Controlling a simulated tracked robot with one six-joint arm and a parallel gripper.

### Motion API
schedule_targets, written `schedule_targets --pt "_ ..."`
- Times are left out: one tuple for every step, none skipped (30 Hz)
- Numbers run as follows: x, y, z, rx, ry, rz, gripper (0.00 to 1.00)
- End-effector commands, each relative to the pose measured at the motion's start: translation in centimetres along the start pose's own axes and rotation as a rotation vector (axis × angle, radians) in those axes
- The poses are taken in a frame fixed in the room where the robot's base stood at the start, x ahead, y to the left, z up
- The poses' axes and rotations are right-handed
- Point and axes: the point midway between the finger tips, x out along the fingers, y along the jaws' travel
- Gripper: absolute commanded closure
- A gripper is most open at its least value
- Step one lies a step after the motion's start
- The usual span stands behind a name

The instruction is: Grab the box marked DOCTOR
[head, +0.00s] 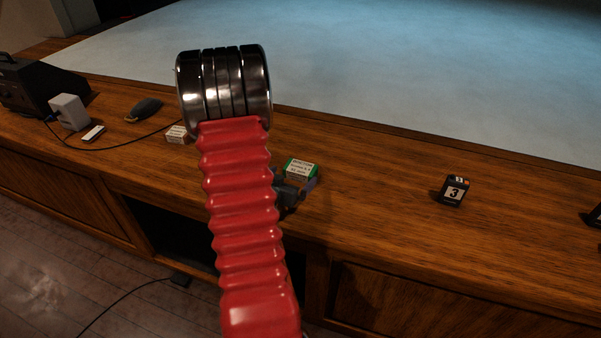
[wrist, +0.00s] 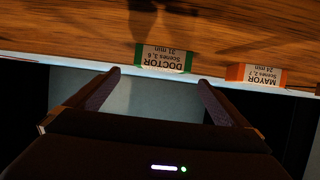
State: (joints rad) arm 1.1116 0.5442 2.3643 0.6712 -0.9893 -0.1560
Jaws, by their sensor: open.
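The box marked DOCTOR (wrist: 163,60) is white and green, and its label is upside down in the wrist view. It lies on the wooden desk near the front edge, just beyond and between my gripper's fingertips (wrist: 158,82). The fingers are apart with nothing between them. In the head view the green-edged box (head: 300,169) shows right of my red arm, with my gripper (head: 296,190) close at its near side. My arm hides part of the gripper there.
An orange box marked MAYOR (wrist: 256,75) lies to the right in the wrist view; a small white box (head: 177,134) lies left of my arm. A black block marked 3 (head: 453,191) stands to the right. A mouse (head: 144,110) and cable lie left. Desk between DOCTOR and the block is clear.

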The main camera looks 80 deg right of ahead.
Motion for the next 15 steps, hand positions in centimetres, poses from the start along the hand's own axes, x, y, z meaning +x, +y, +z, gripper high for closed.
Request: schedule_targets --pt "0.9 0.0 0.0 0.000 0.000 0.001 0.00" --pt "1.3 0.1 0.1 0.000 0.000 0.001 0.00" --pt "2.0 0.1 0.0 0.000 0.001 0.002 0.00" --pt "2.4 0.1 0.0 0.000 0.001 0.002 0.00" --pt "2.8 0.0 0.0 0.000 0.000 0.001 0.00" --pt "3.3 0.0 0.0 0.000 0.000 0.000 0.00" --pt "3.6 0.0 0.0 -0.001 0.000 0.000 0.00" --pt "3.8 0.0 0.0 -0.001 0.000 0.000 0.00" --pt "4.1 0.0 0.0 0.000 0.000 0.000 0.00" --pt "4.2 0.0 0.0 0.000 0.000 0.000 0.00" --pt "4.3 0.0 0.0 0.000 0.000 0.000 0.00" --pt "4.3 0.0 0.0 -0.001 0.000 0.000 0.00" --pt "4.4 0.0 0.0 -0.001 0.000 0.000 0.00" --pt "4.3 0.0 0.0 -0.001 0.000 0.000 0.00" --pt "4.3 0.0 0.0 -0.001 0.000 0.000 0.00"
